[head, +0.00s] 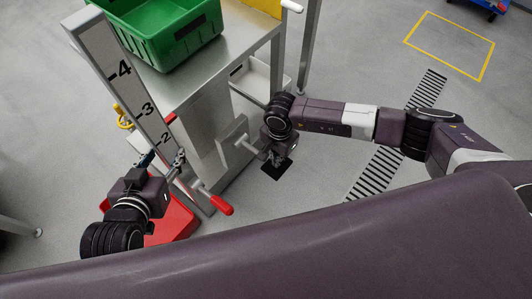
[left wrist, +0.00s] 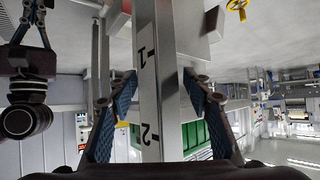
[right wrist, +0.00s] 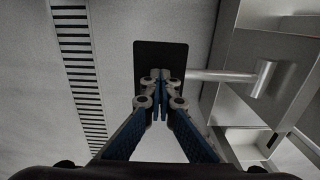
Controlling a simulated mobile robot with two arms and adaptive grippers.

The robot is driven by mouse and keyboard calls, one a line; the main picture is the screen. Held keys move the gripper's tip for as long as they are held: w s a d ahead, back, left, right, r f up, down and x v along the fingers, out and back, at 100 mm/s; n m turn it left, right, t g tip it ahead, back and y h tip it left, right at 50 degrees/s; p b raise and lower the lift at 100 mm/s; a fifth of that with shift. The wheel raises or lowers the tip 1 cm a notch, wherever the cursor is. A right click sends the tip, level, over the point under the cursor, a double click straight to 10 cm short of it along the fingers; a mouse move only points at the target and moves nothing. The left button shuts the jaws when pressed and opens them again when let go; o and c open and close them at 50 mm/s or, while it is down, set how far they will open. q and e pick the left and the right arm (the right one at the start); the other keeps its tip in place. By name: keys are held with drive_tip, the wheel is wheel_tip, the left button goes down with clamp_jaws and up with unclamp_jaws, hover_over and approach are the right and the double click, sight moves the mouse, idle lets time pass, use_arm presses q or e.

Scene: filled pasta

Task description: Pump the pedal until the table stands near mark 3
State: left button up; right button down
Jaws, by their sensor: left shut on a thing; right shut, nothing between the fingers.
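The grey table (head: 190,85) carries a scale post (head: 98,50) with marks 2, 3 and 4 visible in the head view. A small red piece (head: 170,118) shows beside the post between marks 2 and 3. My left gripper (head: 176,163) is shut on the post, low down; its fingers flank the post (left wrist: 148,70) in the left wrist view. The black pedal pad (head: 270,172) is low by the floor, on a metal bar (right wrist: 220,75). My right gripper (right wrist: 160,78) is shut and empty, its tips over the pad (right wrist: 160,50); contact is unclear.
A green crate (head: 160,35) stands on the table. A red-gripped lever (head: 222,204) sticks out near the post's foot, above a red tray (head: 172,222). A striped floor strip (head: 375,172) and open floor lie to the right.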

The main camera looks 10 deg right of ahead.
wheel_tip(320, 180, up, 2)
drive_tip(key=shift+r+p, duration=0.25)
drive_tip(key=shift+p, duration=0.6)
use_arm(q)
drive_tip(key=s+a+f+g+y, duration=0.1)
drive_tip(key=s+a+f+g, duration=0.2)
drive_tip(key=s+f+g, duration=0.2)
drive_tip(key=s+f, duration=0.1)
drive_tip(key=s, duration=0.2)
drive_tip(key=shift+s+a+f, duration=0.25)
drive_tip(key=shift+s+f, duration=0.1)
drive_tip(key=shift+s, duration=0.05)
drive_tip(key=shift+w, duration=0.1)
use_arm(e)
drive_tip(key=shift+f, duration=0.1)
